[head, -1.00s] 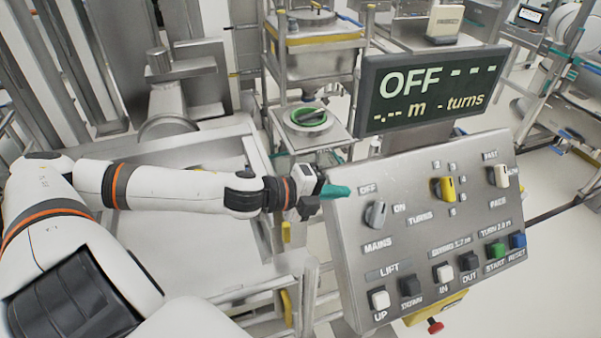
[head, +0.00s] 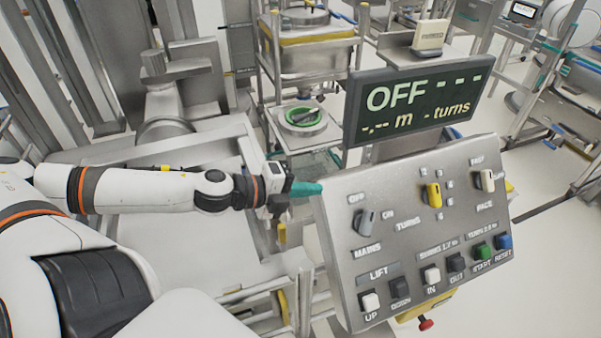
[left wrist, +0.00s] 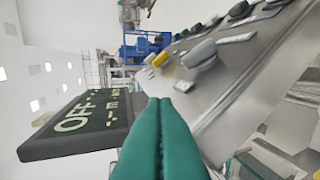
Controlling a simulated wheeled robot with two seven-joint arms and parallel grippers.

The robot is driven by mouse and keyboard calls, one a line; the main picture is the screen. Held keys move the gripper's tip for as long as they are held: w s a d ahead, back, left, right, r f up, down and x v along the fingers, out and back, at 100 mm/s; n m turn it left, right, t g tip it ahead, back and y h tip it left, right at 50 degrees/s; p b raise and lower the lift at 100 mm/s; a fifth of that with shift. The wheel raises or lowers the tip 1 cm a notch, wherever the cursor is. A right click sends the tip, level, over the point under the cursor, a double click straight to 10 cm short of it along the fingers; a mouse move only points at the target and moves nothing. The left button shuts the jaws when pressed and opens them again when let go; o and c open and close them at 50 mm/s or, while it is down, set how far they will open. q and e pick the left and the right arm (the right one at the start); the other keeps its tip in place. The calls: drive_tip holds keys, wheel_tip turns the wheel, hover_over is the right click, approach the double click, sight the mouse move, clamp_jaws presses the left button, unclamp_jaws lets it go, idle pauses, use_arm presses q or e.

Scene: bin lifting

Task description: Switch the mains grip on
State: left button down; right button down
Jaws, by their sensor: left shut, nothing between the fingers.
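The grey mains knob (head: 366,221) sits at the upper left of the sloped control panel (head: 330,240), between labels OFF and ON and above the label MAINS. The display (head: 420,99) above the panel reads OFF with dashes. My left gripper (head: 319,188), with teal fingers, is shut and empty. Its tips are at the panel's upper left edge, apart from the knob and left of the OFF label. In the left wrist view, the closed fingers (left wrist: 160,102) point along the panel, and a grey knob (left wrist: 197,53) shows ahead and to the right. My right gripper is out of view.
A yellow turns knob (head: 432,195) and a white pace knob (head: 486,180) stand farther right. Several push buttons line the lower panel, including green start (head: 482,251) and blue reset (head: 504,241). A red button (head: 426,324) sits below.

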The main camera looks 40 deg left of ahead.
use_arm(q)
drive_tip(key=shift+s+a+r+p, duration=0.4)
drive_tip(key=shift+s+a+r, duration=0.1)
drive_tip(key=shift+a+r, duration=0.1)
